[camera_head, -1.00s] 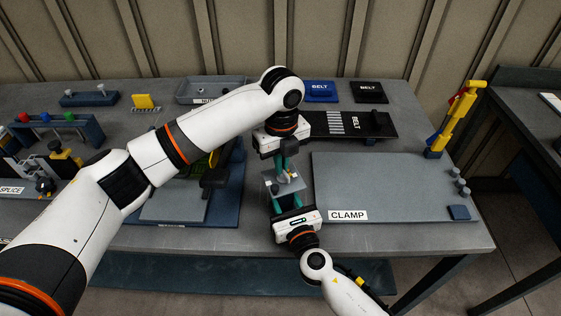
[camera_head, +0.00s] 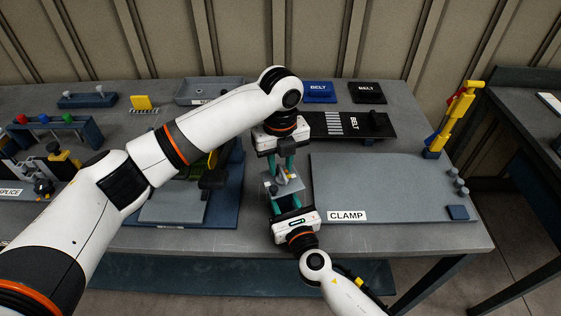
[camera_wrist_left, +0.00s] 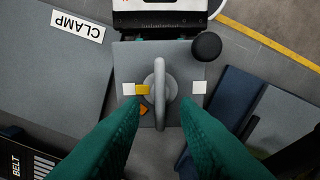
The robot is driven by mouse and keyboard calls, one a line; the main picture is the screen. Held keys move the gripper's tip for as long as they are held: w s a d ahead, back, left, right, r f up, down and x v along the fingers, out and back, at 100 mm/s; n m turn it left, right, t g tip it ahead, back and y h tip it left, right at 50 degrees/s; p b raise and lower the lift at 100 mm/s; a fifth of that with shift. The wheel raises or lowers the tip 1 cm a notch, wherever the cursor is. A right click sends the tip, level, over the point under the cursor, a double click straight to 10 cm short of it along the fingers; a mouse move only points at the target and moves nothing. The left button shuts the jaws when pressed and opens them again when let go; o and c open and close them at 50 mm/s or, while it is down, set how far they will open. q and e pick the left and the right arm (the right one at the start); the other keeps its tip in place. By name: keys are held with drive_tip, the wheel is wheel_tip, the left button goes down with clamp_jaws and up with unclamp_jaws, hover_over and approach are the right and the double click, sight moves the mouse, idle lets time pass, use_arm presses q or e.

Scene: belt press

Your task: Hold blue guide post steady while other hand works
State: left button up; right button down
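My left gripper (camera_head: 280,163) points down over a small grey plate (camera_head: 284,187) near the bench's front edge. In the left wrist view its teal fingers (camera_wrist_left: 160,112) are spread apart, one on each side of a grey loop handle (camera_wrist_left: 159,85) on that plate. A yellow piece (camera_wrist_left: 142,89), an orange piece and two white squares show beside the handle. My right gripper (camera_head: 286,204) comes from the front, its teal fingers apart at the plate's near side; their contact is unclear. I cannot make out a blue guide post between the grippers.
A grey board marked CLAMP (camera_head: 395,185) lies to the right. A yellow post on a blue base (camera_head: 432,153) stands at its far right corner. A black belt (camera_head: 355,125) lies behind. A dark blue board (camera_head: 228,210) is left of the plate.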

sight(280, 166)
drive_tip(key=shift+f, duration=0.1)
use_arm(q)
wheel_tip(280, 166, up, 12)
idle(0.6)
use_arm(e)
drive_tip(key=c, duration=0.8)
unclamp_jaws()
drive_tip(key=shift+s, duration=0.1)
